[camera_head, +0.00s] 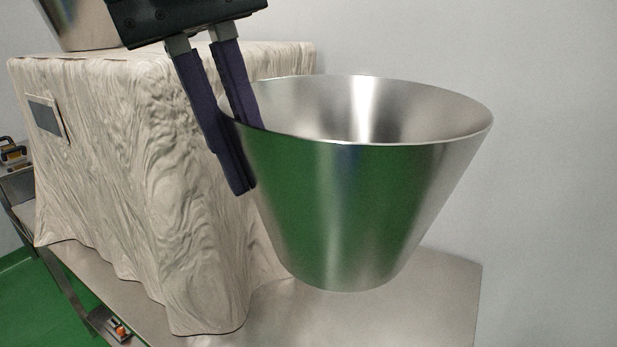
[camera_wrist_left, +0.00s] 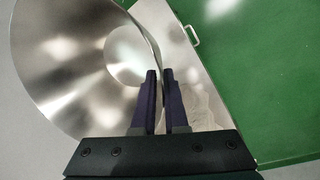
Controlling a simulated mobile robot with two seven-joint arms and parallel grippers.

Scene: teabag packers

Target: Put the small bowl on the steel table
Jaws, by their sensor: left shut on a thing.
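The small bowl (camera_head: 350,205) is a shiny steel, deep, tapered bowl, upright in the head view. My left gripper (camera_head: 245,160) is shut on its left rim, one finger inside and one outside. The bowl (camera_wrist_left: 70,70) fills the left of the left wrist view, with the gripper (camera_wrist_left: 159,75) pinching its wall. The steel table (camera_head: 440,300) lies below the bowl in the head view; whether the bowl's base touches it, I cannot tell. The table also shows in the left wrist view (camera_wrist_left: 185,60). My right gripper is not in view.
A cloth-covered box-like thing (camera_head: 110,150) stands on the table just left of the bowl. Another steel vessel (camera_head: 85,25) sits on top of it, partly cut off. A pale wall (camera_head: 550,120) is behind. The table's right part looks clear. The floor (camera_wrist_left: 260,80) is green.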

